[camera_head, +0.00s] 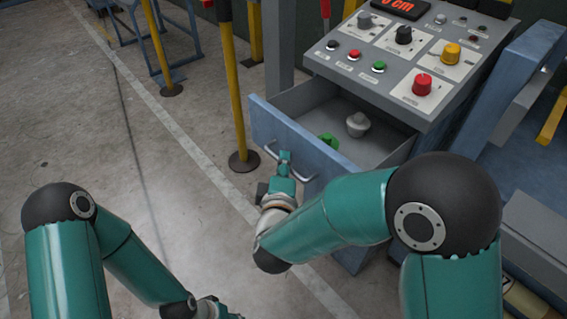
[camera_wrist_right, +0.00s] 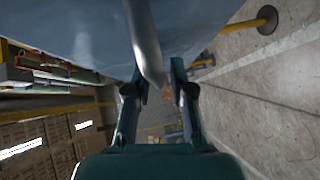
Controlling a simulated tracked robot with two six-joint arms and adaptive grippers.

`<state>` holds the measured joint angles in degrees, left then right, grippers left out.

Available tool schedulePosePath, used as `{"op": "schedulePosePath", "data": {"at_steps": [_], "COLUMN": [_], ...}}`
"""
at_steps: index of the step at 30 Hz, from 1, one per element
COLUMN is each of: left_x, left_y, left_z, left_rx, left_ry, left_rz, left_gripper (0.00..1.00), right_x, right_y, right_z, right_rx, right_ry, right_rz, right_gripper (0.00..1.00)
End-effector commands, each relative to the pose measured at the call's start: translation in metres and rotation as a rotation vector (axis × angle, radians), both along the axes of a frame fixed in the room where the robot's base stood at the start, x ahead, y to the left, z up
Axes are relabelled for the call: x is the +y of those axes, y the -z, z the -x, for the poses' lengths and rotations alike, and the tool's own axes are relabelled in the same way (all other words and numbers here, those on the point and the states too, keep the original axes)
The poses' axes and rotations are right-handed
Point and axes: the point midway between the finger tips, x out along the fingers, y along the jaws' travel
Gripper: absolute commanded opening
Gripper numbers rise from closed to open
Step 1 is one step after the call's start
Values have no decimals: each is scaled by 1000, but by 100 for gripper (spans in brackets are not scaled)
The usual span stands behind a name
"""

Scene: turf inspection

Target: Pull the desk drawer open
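The desk drawer (camera_head: 262,122) stands open from the grey control desk (camera_head: 385,100), its blue front panel well out and its grey inside visible. A metal bar handle (camera_head: 303,178) runs across the front. My right gripper (camera_head: 284,160) is at this handle, partly hidden by its own arm.
A green object (camera_head: 328,141) and a pale knob-shaped object (camera_head: 357,124) lie in the drawer. A yellow post (camera_head: 232,85) on a round base stands left of the drawer. The desk top carries buttons and knobs. Concrete floor (camera_head: 110,150) at left is largely clear.

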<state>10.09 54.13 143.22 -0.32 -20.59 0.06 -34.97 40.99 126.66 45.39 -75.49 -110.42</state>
Motion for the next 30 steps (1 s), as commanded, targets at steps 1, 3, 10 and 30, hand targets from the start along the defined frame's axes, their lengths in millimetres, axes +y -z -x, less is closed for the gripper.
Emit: {"op": "schedulePosePath", "data": {"at_steps": [1, 3, 10, 30], "left_x": [0, 0, 0, 0], "left_y": [0, 0, 0, 1], "left_z": [0, 0, 0, 0], "left_rx": [0, 0, 0, 0], "left_ry": [0, 0, 0, 0], "left_rz": [0, 0, 0, 0], "left_gripper": [40, 40, 40, 40], "right_x": [1, 3, 6, 7], "right_y": [-1, -2, -6, -7], "right_z": [6, 16, 52, 67], "right_rx": [0, 0, 3, 4], "right_ry": [-2, -4, -3, 1], "right_rz": [1, 0, 1, 1], "right_gripper": [23, 23, 23, 23]}}
